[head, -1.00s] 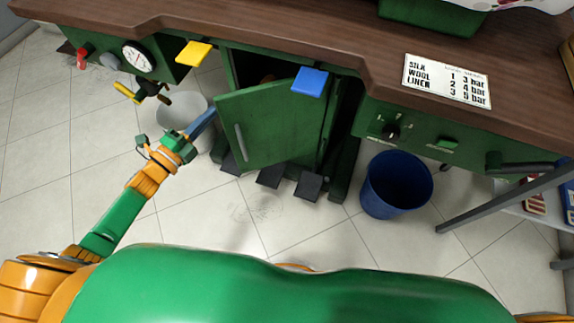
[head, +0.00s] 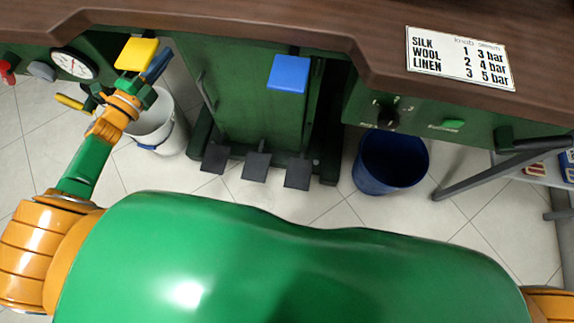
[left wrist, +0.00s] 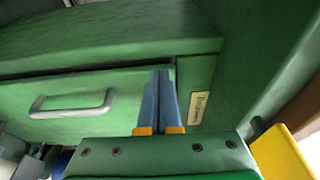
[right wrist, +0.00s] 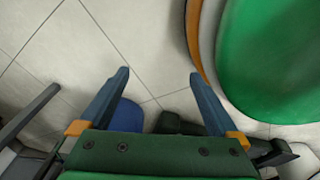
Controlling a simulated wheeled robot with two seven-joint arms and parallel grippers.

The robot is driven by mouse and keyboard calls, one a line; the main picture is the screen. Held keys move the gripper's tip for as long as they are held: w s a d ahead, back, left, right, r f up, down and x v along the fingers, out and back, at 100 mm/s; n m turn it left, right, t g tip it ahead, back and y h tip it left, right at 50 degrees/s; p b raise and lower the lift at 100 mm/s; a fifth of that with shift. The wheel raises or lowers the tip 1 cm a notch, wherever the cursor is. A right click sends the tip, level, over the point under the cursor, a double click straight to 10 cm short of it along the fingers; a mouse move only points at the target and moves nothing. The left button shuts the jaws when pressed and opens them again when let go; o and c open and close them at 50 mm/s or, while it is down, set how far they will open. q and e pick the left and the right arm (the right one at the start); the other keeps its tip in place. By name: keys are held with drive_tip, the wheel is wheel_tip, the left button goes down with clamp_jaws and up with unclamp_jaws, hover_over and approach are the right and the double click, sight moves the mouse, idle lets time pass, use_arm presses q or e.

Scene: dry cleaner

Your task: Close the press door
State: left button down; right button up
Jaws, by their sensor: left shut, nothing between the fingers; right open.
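The green press door (head: 238,95) stands upright in the cabinet front, under the counter, and looks flush or nearly flush with its frame. Its grey handle (head: 207,92) is on the left side. The left wrist view shows the door (left wrist: 75,88) with its silver handle (left wrist: 72,104) and a dark seam along its edge. My left gripper (head: 158,66) is shut and empty, left of the door beside the yellow flap. Its blue fingers (left wrist: 163,95) overlap the door edge in the wrist view; contact cannot be told. My right gripper (right wrist: 158,88) is open and empty over the floor.
A yellow flap (head: 137,54) and a blue flap (head: 289,73) stick out under the brown counter (head: 200,25). Black pedals (head: 256,165) stand below the door. A white bucket (head: 152,132) is at left, a blue bin (head: 390,163) at right. A sign (head: 460,58) lies on the counter.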

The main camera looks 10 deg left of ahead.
drive_tip(key=shift+w+a, duration=0.1)
drive_tip(key=shift+a, duration=0.2)
use_arm(q)
drive_tip(key=p+v, duration=0.2)
drive_tip(key=v, duration=0.4)
drive_tip(key=s+f+n+g+y, duration=0.35)
drive_tip(key=f+n, duration=0.25)
drive_tip(key=f, duration=0.5)
drive_tip(key=s+f+n+g+y, duration=0.25)
drive_tip(key=s+f+n, duration=0.25)
drive_tip(key=f, duration=0.5)
drive_tip(key=s+d+f+n+g+h, duration=0.1)
drive_tip(key=s+d+f+n+g, duration=0.7)
drive_tip(key=s+d+f, duration=0.95)
drive_tip(key=s+r+g+p, duration=0.1)
drive_tip(key=s+r+p, duration=0.1)
drive_tip(key=r+p, duration=1)
drive_tip(key=s+d+r+g+p, duration=0.1)
drive_tip(key=s+r+p, duration=0.2)
drive_tip(key=r+p, duration=0.9)
drive_tip(key=shift+s+d+r+m+h, duration=0.2)
drive_tip(key=shift+d+r+m+h, duration=0.15)
drive_tip(key=shift+r, duration=0.45)
use_arm(e)
drive_tip(key=s+a+r, duration=0.1)
drive_tip(key=r, duration=1.2)
drive_tip(key=s+a+r, duration=0.2)
drive_tip(key=r, duration=1)
drive_tip(key=shift+s+r+g+y, duration=0.15)
drive_tip(key=shift+r+g+y, duration=0.25)
